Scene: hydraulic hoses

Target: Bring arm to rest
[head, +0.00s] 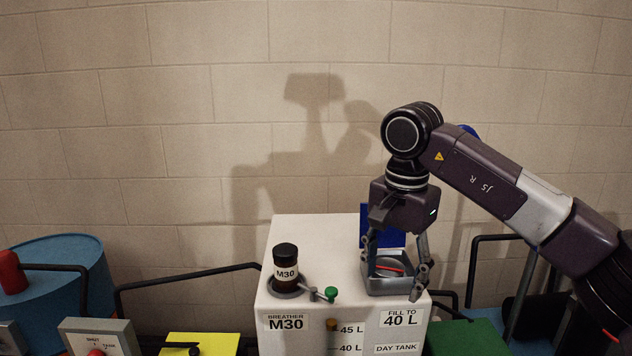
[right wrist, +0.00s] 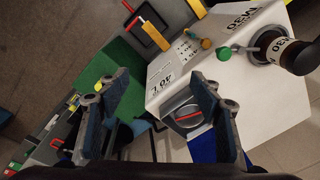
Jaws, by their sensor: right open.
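My right arm comes in from the right in the head view and bends down over the white day tank (head: 335,255). My right gripper (head: 394,272) is open and points down, with its fingers apart around a grey square filler (head: 388,284) with a red bar at the tank's top right. In the right wrist view nothing is held between the fingers of the gripper (right wrist: 155,90), and the filler (right wrist: 183,114) shows near the right finger. I cannot tell whether a finger touches it. My left gripper is not in view.
A dark M30 breather (head: 286,268) stands on the tank top beside a green-knobbed valve (head: 330,293). A blue panel (head: 372,222) rises behind the filler. A blue drum (head: 55,290) and black pipes are at left. A green block (head: 465,338) lies right. The space above the tank's left is clear.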

